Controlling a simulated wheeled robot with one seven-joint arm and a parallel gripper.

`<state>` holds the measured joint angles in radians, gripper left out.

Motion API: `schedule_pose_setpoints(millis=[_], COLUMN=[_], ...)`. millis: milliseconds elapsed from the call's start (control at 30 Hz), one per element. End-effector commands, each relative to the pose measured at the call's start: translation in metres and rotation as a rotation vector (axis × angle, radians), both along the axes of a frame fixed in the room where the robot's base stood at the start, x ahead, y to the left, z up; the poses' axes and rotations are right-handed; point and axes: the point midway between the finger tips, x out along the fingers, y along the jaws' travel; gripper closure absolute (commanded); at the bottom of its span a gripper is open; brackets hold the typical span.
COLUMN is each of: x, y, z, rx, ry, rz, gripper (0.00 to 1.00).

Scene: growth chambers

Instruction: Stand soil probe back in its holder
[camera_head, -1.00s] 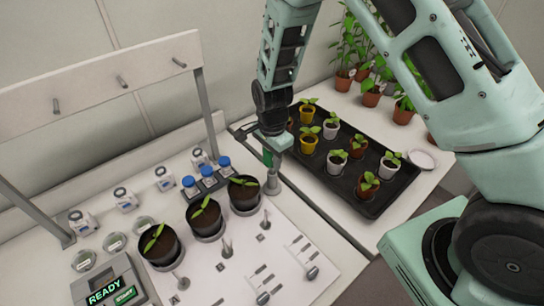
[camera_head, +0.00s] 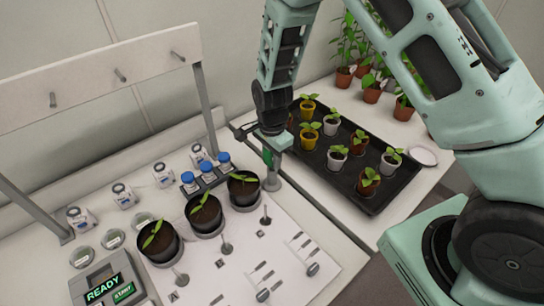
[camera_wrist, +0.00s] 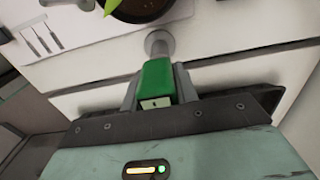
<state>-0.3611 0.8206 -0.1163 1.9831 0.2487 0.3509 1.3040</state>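The soil probe's green handle (camera_wrist: 157,80) is between the two fingers of my gripper (camera_wrist: 160,92), which touch its sides in the wrist view. In the head view the green handle (camera_head: 267,157) shows just below my gripper (camera_head: 271,145). A grey round holder (camera_head: 272,182) stands directly under it on the bench's right edge, and it also shows in the wrist view (camera_wrist: 159,43). The probe is roughly upright over the holder. Its lower end is hidden, so I cannot tell how deep it sits.
Potted seedlings (camera_head: 205,216) stand in a row left of the holder, with blue-capped bottles (camera_head: 206,171) behind them. A black tray (camera_head: 375,208) of small pots lies to the right. A READY display unit (camera_head: 105,291) is at the front left.

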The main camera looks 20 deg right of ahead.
Motion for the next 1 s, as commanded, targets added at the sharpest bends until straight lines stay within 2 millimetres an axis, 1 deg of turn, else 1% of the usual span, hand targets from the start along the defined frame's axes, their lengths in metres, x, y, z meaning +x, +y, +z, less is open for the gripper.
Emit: schedule_pose_setpoints(millis=[33, 67, 100, 367, 467, 533, 667, 1000], x=[0.0, 0.0, 0.0, 0.0, 0.001, 0.001, 0.001, 0.001], y=[0.0, 0.0, 0.0, 0.0, 0.0, 0.001, 0.001, 0.001], z=[0.0, 0.0, 0.0, 0.001, 0.005, 0.012, 0.034, 0.114], rx=[0.0, 0.0, 0.0, 0.0, 0.001, 0.001, 0.002, 0.003], ry=[0.0, 0.0, 0.0, 0.0, -0.002, -0.004, -0.006, -0.006], rz=[0.0, 0.0, 0.0, 0.0, 0.0, 0.001, 0.001, 0.001], gripper=[0.57, 0.49, 0.46, 0.46, 0.46, 0.46, 0.46, 0.46])
